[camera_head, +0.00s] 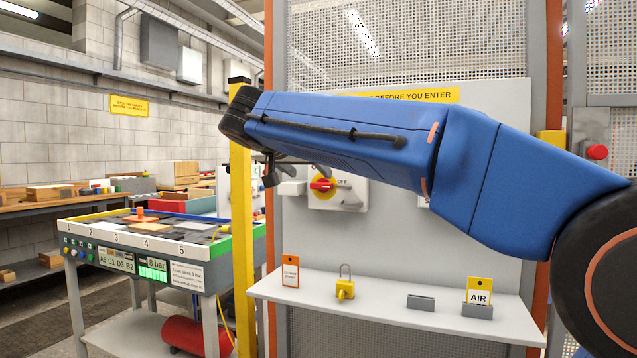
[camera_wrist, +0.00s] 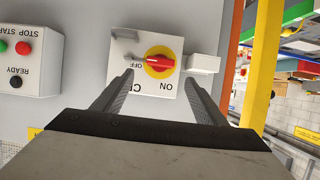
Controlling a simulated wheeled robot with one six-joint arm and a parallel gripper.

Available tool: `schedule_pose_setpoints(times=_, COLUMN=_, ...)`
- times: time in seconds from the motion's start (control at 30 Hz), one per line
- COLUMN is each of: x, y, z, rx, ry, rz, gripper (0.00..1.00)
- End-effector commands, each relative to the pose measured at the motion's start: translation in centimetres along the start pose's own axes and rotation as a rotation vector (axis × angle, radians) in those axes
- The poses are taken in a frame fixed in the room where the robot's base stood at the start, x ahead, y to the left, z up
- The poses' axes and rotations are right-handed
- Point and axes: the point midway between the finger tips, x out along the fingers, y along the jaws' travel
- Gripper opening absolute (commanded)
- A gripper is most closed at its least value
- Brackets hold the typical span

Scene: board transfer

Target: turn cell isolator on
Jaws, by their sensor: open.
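The cell isolator (camera_head: 337,196) is a light box on the grey panel, with a red handle (camera_head: 322,186) on a yellow disc. In the wrist view, the isolator box (camera_wrist: 141,88) appears upside down. In the head view, my gripper (camera_head: 292,172) is partly hidden behind my blue arm, just left of the isolator. I cannot tell its distance from the handle.
A yellow padlock (camera_head: 345,290), a red-framed tag (camera_head: 290,271) and an AIR tag (camera_head: 479,291) sit on the shelf (camera_head: 384,318) below. A button box (camera_wrist: 25,60) is left of the isolator in the wrist view. A yellow post (camera_head: 241,230) stands left of the panel.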

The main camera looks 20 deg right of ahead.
Motion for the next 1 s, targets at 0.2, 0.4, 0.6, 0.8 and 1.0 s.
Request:
schedule_pose_setpoints(times=0.2, x=4.0, y=0.1, z=0.1, rx=0.000, ry=-0.002, rz=0.004, gripper=0.66)
schedule_pose_setpoints(times=0.4, x=6.8, y=0.0, z=0.1, rx=-0.001, ry=-0.001, rz=0.002, gripper=0.66)
schedule_pose_setpoints(times=0.6, x=8.2, y=0.0, z=0.0, rx=-0.001, ry=-0.001, rz=0.000, gripper=0.66)
schedule_pose_setpoints(times=0.8, x=8.4, y=0.0, z=0.0, rx=-0.001, ry=-0.001, rz=0.000, gripper=0.66)
schedule_pose_setpoints(times=1.0, x=8.4, y=0.0, z=0.0, rx=-0.001, ry=-0.001, rz=0.000, gripper=0.51)
